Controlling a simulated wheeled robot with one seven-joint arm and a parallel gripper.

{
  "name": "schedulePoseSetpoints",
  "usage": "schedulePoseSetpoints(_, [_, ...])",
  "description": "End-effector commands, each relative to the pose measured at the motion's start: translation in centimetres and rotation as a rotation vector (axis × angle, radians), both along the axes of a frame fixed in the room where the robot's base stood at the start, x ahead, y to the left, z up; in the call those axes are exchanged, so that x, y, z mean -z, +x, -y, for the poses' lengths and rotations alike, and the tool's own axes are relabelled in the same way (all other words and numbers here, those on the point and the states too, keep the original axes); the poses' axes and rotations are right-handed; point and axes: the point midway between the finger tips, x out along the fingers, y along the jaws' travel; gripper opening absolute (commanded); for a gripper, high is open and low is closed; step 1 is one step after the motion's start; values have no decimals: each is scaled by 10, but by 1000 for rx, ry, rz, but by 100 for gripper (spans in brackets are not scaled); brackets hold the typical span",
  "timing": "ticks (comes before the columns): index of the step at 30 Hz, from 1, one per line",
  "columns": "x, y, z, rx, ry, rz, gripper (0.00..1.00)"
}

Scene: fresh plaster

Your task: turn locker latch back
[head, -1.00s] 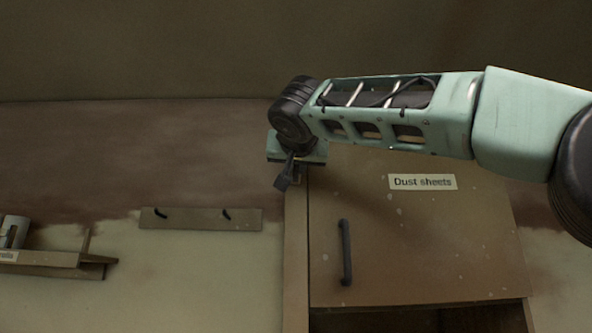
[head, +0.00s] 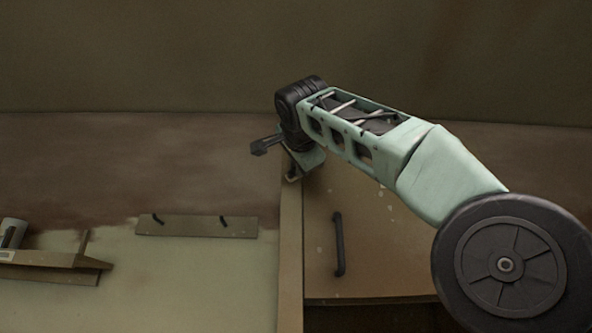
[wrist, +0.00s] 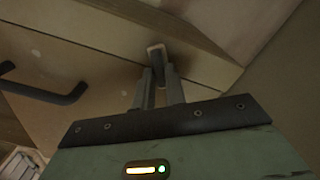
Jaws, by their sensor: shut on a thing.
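In the head view my gripper (head: 293,174) is at the upper left of the locker door (head: 385,255), by the frame post. There the latch is hidden behind my wrist and gripper, so its angle cannot be told from that view.
A black bar handle (head: 338,244) is on the door's left side. An open space shows below the door. Left of the locker are a hook rail (head: 195,226) and a shelf (head: 50,262) with a grey container (head: 12,235). My forearm covers the door's upper right.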

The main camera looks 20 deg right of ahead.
Motion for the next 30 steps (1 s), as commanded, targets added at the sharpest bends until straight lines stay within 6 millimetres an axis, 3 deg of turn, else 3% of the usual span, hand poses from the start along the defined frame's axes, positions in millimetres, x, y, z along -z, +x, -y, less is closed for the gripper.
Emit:
schedulePoseSetpoints(15, [8, -1, 3, 2, 414, 134, 0])
schedulePoseSetpoints(30, [10, -1, 3, 2, 574, 185, 0])
